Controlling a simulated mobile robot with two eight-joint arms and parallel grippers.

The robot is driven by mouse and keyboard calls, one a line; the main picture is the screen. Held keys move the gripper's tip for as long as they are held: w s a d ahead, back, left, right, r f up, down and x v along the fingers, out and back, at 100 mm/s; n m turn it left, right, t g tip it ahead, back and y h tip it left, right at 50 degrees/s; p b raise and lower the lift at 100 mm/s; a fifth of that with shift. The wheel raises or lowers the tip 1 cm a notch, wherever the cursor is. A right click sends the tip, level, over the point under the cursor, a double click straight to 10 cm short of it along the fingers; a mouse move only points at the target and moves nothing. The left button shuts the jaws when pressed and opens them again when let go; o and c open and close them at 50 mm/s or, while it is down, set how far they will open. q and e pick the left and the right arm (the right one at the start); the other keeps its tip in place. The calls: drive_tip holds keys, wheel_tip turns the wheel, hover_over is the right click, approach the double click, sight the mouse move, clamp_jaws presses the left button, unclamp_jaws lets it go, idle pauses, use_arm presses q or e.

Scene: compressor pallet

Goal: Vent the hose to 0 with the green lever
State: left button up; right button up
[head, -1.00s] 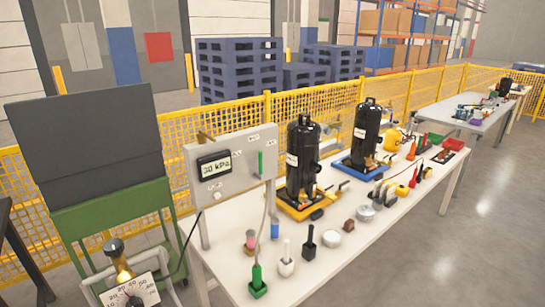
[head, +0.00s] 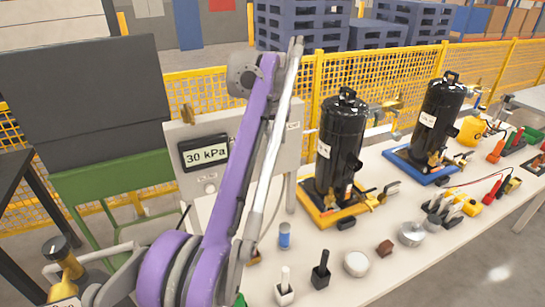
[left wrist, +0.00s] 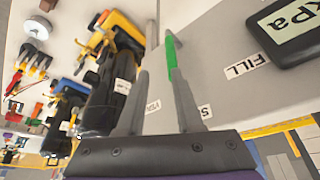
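The grey panel (head: 180,138) stands at the left end of the white table, its display (head: 206,152) reading 30 kPa. The green lever (left wrist: 172,58) shows in the left wrist view, upright on the panel near the FILL label. My left gripper (left wrist: 160,74) is open, its fingertips around the lower end of the lever; the lever is nearer the right finger. I cannot tell whether they touch. In the head view my purple left arm covers the lever and the left gripper. The hose is mostly hidden behind this arm. My right gripper is not in view.
Two black compressors stand right of the panel, on a yellow tray (head: 320,219) and a blue tray (head: 405,166). Small items, including a blue can (head: 285,236) and a white puck (head: 356,264), lie in front. A yellow mesh fence (head: 195,75) runs behind.

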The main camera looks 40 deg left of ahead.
sight(272, 153)
use_arm(q)
drive_tip(key=shift+a+r, duration=0.1)
drive_tip(key=shift+a, duration=0.7)
drive_tip(key=shift+s+a+f, duration=0.1)
drive_tip(key=shift+a+f, duration=0.1)
drive_tip(key=shift+a, duration=0.1)
drive_tip(key=b+x, duration=0.2)
drive_tip(key=x, duration=0.8)
drive_tip(key=shift+f+b, duration=0.1)
drive_tip(key=shift+b, duration=0.25)
drive_tip(key=shift+c, duration=0.2)
clamp_jaws()
